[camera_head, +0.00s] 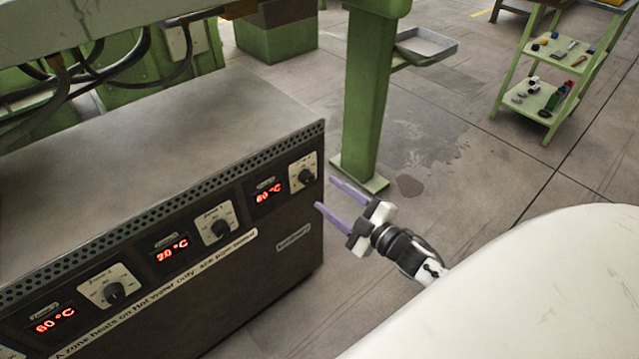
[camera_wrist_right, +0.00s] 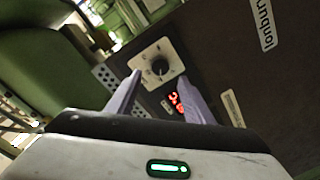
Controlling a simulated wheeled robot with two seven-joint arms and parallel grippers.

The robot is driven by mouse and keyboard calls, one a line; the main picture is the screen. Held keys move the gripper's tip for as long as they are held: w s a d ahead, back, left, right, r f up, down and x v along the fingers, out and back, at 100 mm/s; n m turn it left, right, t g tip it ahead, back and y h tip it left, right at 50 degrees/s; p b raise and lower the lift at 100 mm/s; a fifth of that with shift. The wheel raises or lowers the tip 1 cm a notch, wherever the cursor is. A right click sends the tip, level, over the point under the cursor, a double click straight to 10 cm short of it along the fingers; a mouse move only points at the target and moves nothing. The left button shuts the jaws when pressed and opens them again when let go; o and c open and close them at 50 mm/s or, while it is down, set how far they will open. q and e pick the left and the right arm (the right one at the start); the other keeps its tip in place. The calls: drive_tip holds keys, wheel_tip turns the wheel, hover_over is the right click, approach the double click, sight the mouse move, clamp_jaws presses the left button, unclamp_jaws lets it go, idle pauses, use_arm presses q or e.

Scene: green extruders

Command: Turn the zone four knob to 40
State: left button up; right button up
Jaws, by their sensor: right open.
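A dark heater control box (camera_head: 285,260) carries a row of black knobs on pale dial plates, each with a red display. The rightmost knob (camera_head: 306,177) has a display (camera_head: 268,195) that appears to read 60 °C. Its zone label is too small to read. My right gripper (camera_head: 332,193) is open and empty, just right of this knob and apart from it. In the right wrist view a knob (camera_wrist_right: 160,67) on its pale plate shows between the two open fingers (camera_wrist_right: 161,74). A red display (camera_wrist_right: 176,101) is partly behind the right finger. My left gripper is out of view.
Two more knobs show, the middle one (camera_head: 219,228) and the left one (camera_head: 114,293). A green post (camera_head: 367,100) stands behind my right gripper. A green shelf cart (camera_head: 545,100) with small items stands far right. The floor around my right arm is clear.

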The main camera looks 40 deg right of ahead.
drive_tip(key=s, duration=0.3)
drive_tip(key=shift+s+d+r, duration=0.1)
drive_tip(key=shift+s+d, duration=0.1)
drive_tip(key=shift+s, duration=0.15)
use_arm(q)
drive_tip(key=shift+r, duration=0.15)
use_arm(e)
drive_tip(key=shift+a, duration=0.1)
use_arm(q)
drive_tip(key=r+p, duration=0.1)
drive_tip(key=p, duration=0.1)
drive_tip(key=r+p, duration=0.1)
drive_tip(key=p, duration=0.1)
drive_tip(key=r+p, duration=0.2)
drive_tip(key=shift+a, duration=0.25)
use_arm(e)
drive_tip(key=s+a+f+m+g, duration=0.2)
drive_tip(key=s+a+m+g, duration=0.2)
drive_tip(key=s+a, duration=0.4)
drive_tip(key=s+a+f+m+g, duration=0.2)
drive_tip(key=s+a+m+g, duration=0.2)
drive_tip(key=s+a, duration=0.4)
drive_tip(key=a, duration=0.4)
drive_tip(key=shift+s+a+f+m+g+y, duration=0.2)
drive_tip(key=shift+s+a+m+g+y, duration=0.1)
drive_tip(key=shift+s+m+g+y, duration=0.1)
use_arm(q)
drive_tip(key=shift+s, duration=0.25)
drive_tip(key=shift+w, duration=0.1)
